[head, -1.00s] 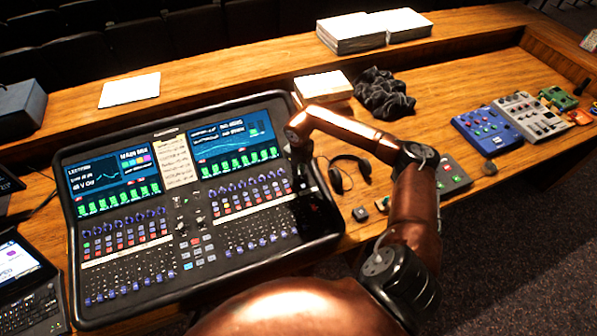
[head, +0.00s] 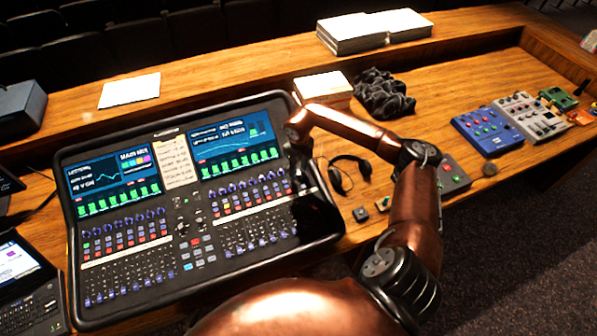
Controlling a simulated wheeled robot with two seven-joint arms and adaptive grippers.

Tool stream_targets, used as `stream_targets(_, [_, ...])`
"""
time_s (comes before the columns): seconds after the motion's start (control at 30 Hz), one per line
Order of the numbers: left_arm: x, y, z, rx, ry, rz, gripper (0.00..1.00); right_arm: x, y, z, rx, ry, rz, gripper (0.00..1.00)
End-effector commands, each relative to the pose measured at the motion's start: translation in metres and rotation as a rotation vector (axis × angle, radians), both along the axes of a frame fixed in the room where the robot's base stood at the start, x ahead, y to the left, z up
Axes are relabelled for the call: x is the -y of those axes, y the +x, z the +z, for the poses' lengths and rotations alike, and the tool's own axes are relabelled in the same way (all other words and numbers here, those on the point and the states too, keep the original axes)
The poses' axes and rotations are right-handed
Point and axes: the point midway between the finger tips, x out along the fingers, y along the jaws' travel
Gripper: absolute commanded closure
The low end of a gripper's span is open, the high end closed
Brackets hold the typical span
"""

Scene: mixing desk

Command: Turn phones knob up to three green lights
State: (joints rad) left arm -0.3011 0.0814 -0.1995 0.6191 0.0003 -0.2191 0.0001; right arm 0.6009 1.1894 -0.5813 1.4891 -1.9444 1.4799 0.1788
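The mixing desk (head: 160,305) lies on the wooden counter, with two lit screens, rows of small knobs and faders. My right arm reaches in from the lower right and bends down over the desk's right edge. My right gripper (head: 304,184) points down at the right end of the knob row, dark against the black desk. Its fingertips do not show clearly, so I cannot tell whether they are open or touching a knob. I cannot make out the phones knob or its lights; that part of the desk is dark and partly covered. My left gripper is out of view.
Headphones (head: 338,180) lie just right of the desk, near a black crumpled cloth (head: 384,95) and a white-topped box (head: 324,85). A blue pedal box (head: 487,131) and other devices stand farther right. A laptop (head: 28,290) is at the lower left.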

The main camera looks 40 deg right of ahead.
Motion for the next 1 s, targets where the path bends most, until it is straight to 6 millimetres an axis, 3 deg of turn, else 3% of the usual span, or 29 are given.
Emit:
stream_targets(0.3, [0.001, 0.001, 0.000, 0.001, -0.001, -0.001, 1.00, -0.004, -0.006, 0.067, 0.003, -0.001, 0.001, 0.67])
stream_targets(0.5, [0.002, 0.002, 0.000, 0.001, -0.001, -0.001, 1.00, -0.006, -0.009, 0.095, 0.001, -0.001, -0.001, 0.67])
stream_targets(1.0, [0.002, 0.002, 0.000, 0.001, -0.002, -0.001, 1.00, -0.007, -0.010, 0.104, -0.001, 0.000, -0.001, 0.67])
